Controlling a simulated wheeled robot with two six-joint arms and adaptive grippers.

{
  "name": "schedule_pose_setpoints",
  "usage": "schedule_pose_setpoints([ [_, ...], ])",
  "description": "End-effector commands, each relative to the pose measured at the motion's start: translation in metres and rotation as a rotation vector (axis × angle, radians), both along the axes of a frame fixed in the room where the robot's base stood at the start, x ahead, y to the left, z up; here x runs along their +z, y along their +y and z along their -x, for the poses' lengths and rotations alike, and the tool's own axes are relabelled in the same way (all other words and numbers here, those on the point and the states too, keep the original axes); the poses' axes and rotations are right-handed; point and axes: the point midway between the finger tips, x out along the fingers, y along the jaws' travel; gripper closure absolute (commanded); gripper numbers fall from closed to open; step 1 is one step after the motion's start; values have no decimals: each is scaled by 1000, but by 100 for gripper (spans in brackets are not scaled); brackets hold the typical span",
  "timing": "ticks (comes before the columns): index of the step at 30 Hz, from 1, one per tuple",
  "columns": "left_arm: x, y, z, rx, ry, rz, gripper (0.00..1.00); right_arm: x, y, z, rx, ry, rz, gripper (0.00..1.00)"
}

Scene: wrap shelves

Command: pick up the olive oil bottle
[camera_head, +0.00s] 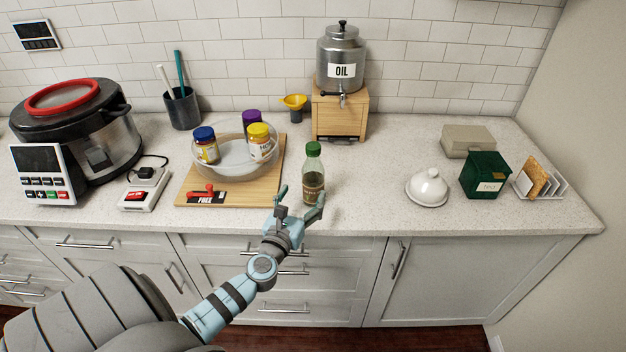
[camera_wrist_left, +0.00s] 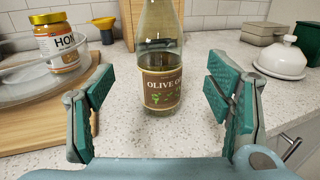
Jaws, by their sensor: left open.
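The olive oil bottle (camera_head: 313,176) stands upright on the counter, with a green cap and a dark label. In the left wrist view the bottle (camera_wrist_left: 160,62) is ahead and between the fingers, its label reading "OLIVE O" and its top cut off. My left gripper (camera_head: 298,200) is open at the near side of the bottle. In the left wrist view my left gripper (camera_wrist_left: 162,100) shows both teal finger pads spread wide, with clear gaps to the bottle on each side. My right gripper is not in view.
A wooden board (camera_head: 238,196) with a glass bowl (camera_head: 232,168) of jars lies left of the bottle. An oil dispenser (camera_head: 341,70) on a wooden stand is behind it. A white butter dish (camera_head: 427,188) stands to the right, with free counter between.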

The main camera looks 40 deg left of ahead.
Motion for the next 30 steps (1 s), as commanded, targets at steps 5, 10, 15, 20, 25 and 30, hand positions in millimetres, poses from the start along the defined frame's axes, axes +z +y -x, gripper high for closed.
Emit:
schedule_pose_setpoints([
  [5,-1,11,-32,1,-1,4,27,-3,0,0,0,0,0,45],
  [10,-9,19,-58,2,-3,6,27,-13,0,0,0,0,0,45],
  [15,-10,28,-82,2,-2,8,27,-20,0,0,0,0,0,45],
  [20,-8,29,-84,2,-2,8,27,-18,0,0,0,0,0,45],
  [25,-8,29,-84,2,-2,8,47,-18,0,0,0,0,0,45],
  [30,-8,29,-83,2,-2,8,74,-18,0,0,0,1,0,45],
])
